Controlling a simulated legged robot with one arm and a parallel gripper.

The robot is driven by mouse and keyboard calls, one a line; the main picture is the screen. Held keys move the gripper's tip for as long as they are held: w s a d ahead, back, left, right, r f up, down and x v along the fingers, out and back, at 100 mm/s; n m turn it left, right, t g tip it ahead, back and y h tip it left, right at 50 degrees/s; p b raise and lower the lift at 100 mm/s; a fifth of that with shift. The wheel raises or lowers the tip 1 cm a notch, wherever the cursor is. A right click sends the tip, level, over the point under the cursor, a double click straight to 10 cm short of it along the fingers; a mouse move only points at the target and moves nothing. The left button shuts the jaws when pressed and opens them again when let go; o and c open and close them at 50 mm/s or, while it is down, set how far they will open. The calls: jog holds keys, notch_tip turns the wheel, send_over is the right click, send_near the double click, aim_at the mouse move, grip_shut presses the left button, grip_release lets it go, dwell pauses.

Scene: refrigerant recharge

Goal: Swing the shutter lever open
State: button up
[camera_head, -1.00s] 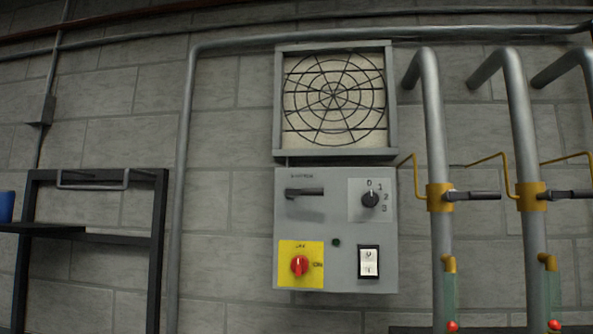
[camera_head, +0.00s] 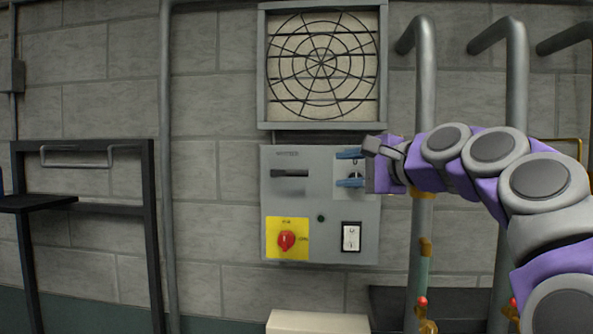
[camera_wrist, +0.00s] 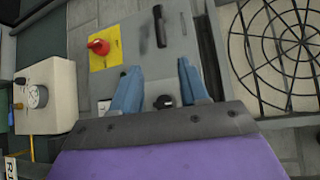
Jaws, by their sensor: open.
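The shutter lever (camera_head: 290,173) is a dark horizontal handle at the upper left of the grey control panel (camera_head: 340,215), under a small label. In the wrist view the lever (camera_wrist: 160,27) lies beyond the fingertips, near the top. My gripper (camera_head: 349,168) is open, its blue fingers spread in front of the panel's upper right, to the right of the lever and apart from it. In the wrist view the gripper (camera_wrist: 160,78) has the black rotary knob (camera_wrist: 163,101) between its fingers. I cannot tell whether the fingers touch the panel.
A red knob on a yellow plate (camera_head: 287,239) and a white rocker switch (camera_head: 351,237) sit lower on the panel. A framed fan grille (camera_head: 321,64) is above. Vertical pipes (camera_head: 424,100) stand at the right, a black rack (camera_head: 150,220) at the left.

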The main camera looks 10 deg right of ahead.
send_near(303, 173)
jog(key=w+d, duration=0.1)
jog(key=x, duration=0.3)
jog(key=a+x, duration=0.1)
jog(key=x, duration=0.2)
jog(key=s+a+p+x, duration=0.1)
jog(key=x, duration=0.2)
jog(key=shift+f, duration=0.1)
jog(key=shift+w+d+f, duration=0.1)
jog(key=shift+w+d, duration=0.2)
jog(key=shift+w, duration=0.2)
jog(key=shift+w+d, duration=0.25)
jog(key=shift+w, duration=0.3)
jog(key=shift+a, duration=0.95)
jog(key=shift+c, duration=1.3)
jog(key=shift+d, duration=0.3)
grip_shut()
